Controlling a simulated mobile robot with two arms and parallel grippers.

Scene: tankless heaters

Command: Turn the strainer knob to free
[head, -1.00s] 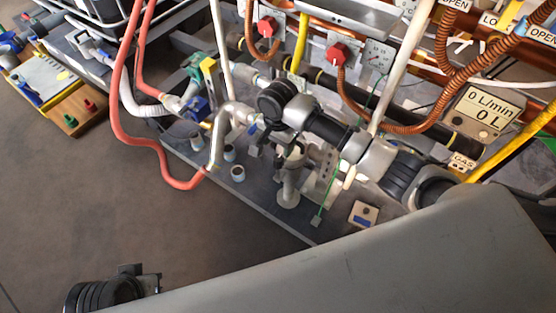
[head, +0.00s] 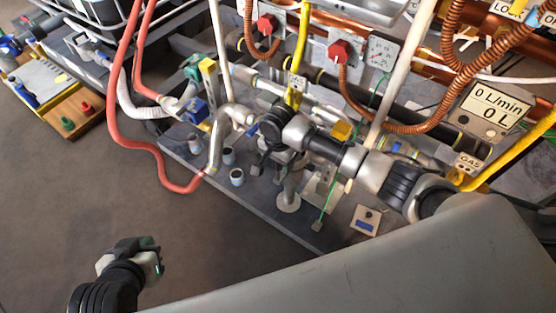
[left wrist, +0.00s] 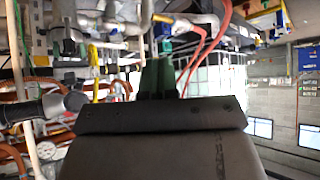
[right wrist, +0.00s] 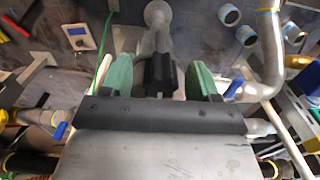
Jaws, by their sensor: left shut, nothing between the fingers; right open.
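A black blocky piece, which looks like the strainer knob (right wrist: 159,73), sits at the near end of a grey fitting (right wrist: 158,38) in the right wrist view. My right gripper (right wrist: 160,68) is open, with one green finger on each side of the knob and a visible gap to each. In the head view the grey fitting (head: 289,196) rises from the dark base plate, and my right wrist hides the knob. Any marking on the knob cannot be read. My left gripper (head: 150,258) is shut and empty over the floor, away from the plate; its green fingers (left wrist: 157,78) show together.
Pipe stubs (head: 237,176) and a bent grey pipe (head: 216,140) stand left of the fitting. Red knobs (head: 339,52), orange hoses and a meter display (head: 490,108) lie behind. A small switch plate (head: 366,220) is at right.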

